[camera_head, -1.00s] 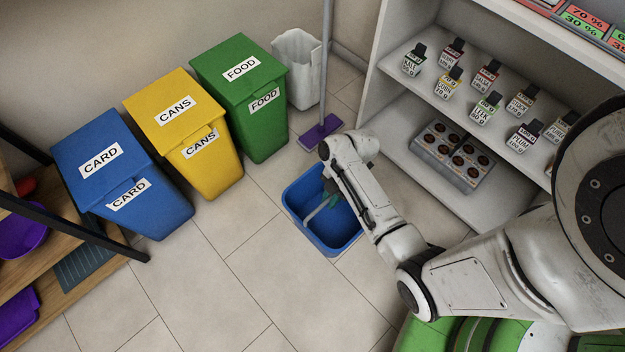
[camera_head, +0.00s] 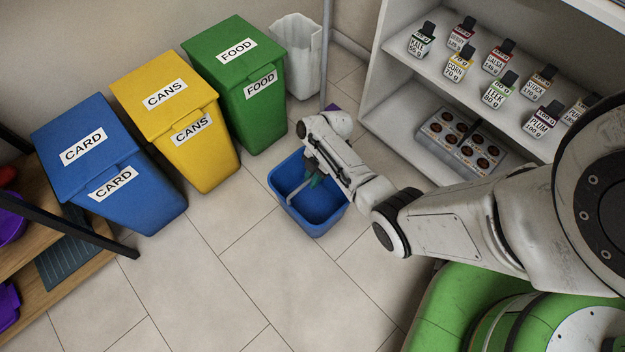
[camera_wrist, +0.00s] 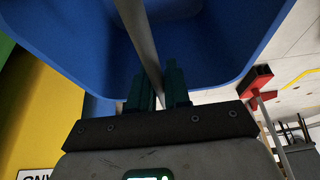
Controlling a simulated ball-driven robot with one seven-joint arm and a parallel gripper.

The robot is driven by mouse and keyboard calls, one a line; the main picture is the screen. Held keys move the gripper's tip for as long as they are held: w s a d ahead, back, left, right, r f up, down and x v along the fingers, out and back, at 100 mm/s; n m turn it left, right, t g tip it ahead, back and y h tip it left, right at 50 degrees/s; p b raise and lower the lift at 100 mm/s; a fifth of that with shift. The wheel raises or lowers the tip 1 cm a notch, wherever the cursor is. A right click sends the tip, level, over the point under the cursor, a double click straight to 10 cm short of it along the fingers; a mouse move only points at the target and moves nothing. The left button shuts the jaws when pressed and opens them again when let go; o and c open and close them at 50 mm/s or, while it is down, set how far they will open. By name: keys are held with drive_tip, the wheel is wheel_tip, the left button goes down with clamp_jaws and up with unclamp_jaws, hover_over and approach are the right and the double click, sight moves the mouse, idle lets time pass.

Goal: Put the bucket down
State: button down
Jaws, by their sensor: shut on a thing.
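The blue bucket (camera_head: 318,212) is in the middle of the head view, with its open top facing up. Its grey handle (camera_head: 294,188) is raised. My gripper (camera_head: 312,178) is at the handle, its green fingers shut on it. In the wrist view the handle (camera_wrist: 140,40) runs between the two fingers of my gripper (camera_wrist: 160,88), and the bucket's blue inside (camera_wrist: 210,45) fills the upper part. I cannot tell whether the bucket's base touches the floor.
Blue CARD (camera_head: 90,140), yellow CANS (camera_head: 165,90) and green FOOD (camera_head: 235,50) bins stand at the left. A white bin (camera_head: 297,60) and a mop (camera_head: 332,106) are behind. A white shelf (camera_head: 400,120) is at the right. The tiled floor (camera_head: 220,280) in front is clear.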

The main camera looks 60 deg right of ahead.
drive_tip(key=shift+f, duration=0.3)
drive_tip(key=c, duration=1.5)
unclamp_jaws()
drive_tip(key=shift+f, duration=0.1)
drive_tip(key=o, duration=0.4)
